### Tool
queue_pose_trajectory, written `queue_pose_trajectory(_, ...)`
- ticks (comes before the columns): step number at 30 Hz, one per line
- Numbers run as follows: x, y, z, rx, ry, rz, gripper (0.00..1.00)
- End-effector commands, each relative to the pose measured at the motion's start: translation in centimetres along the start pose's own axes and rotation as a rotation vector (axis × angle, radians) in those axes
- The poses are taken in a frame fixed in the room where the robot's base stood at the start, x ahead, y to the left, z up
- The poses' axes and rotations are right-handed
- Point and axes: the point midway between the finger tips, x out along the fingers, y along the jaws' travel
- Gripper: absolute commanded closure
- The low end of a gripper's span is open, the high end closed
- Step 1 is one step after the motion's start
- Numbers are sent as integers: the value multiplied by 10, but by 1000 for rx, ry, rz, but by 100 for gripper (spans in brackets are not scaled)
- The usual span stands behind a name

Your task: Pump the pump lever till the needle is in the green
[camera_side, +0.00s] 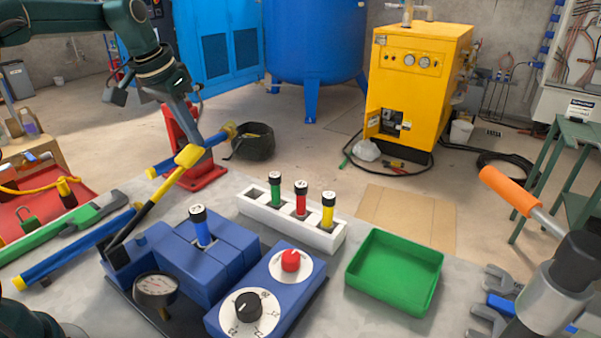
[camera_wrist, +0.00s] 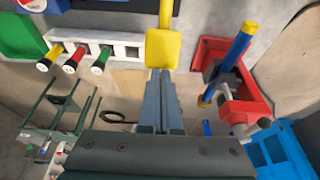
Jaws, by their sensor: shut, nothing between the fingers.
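The pump lever is a black bar with a yellow grip (camera_side: 188,156), rising at a slant from the blue pump block (camera_side: 195,265). The yellow grip also shows in the wrist view (camera_wrist: 163,48), straight ahead of the fingers. My gripper (camera_side: 196,140) is shut and empty, its tips right at the grip; whether they touch it I cannot tell. The round gauge (camera_side: 156,289) stands in front of the pump block. Its needle is too small to read.
A white rack (camera_side: 325,240) holds green, red and yellow plugs. A blue box with a red knob (camera_side: 290,261) and black dial (camera_side: 248,307) stands beside the pump. A green tray (camera_side: 378,292) lies to the right.

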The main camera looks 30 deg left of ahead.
Motion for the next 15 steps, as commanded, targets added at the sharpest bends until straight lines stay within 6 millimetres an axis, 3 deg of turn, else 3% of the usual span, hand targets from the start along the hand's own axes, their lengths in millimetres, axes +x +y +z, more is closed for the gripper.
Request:
queue_pose_trajectory(9, -45, -1, -13, -1, 6, -2, 100)
queue_pose_trajectory(15, -60, -1, -17, -1, 5, -1, 100)
